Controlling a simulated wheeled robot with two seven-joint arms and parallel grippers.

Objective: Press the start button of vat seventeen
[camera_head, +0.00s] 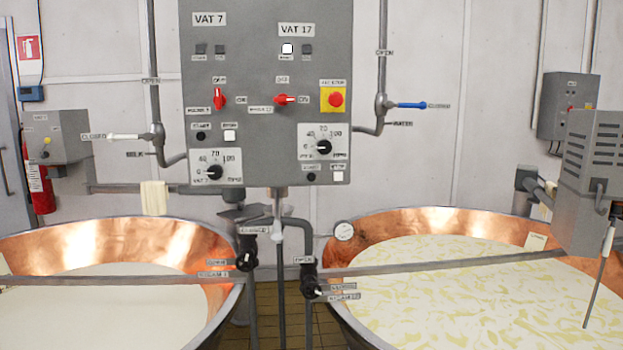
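A grey control panel (265,110) hangs upright at the centre, with a VAT 7 label (209,19) on its left and a VAT 17 label (296,30) on its right. Low on the VAT 17 side are a black round button (311,177) and a white square button (338,176), each under a small label too blurred to read surely. Above them is a dial (324,147). The VAT 7 side has a similar black button (201,136) and white button (229,136). Neither of my grippers is in view.
A yellow-backed red button (336,99) and red switches (220,97) sit higher on the panel. Copper vats stand left (130,242) and right (400,226) below. Pipes with a white lever (123,137) and a blue lever (411,105) flank the panel.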

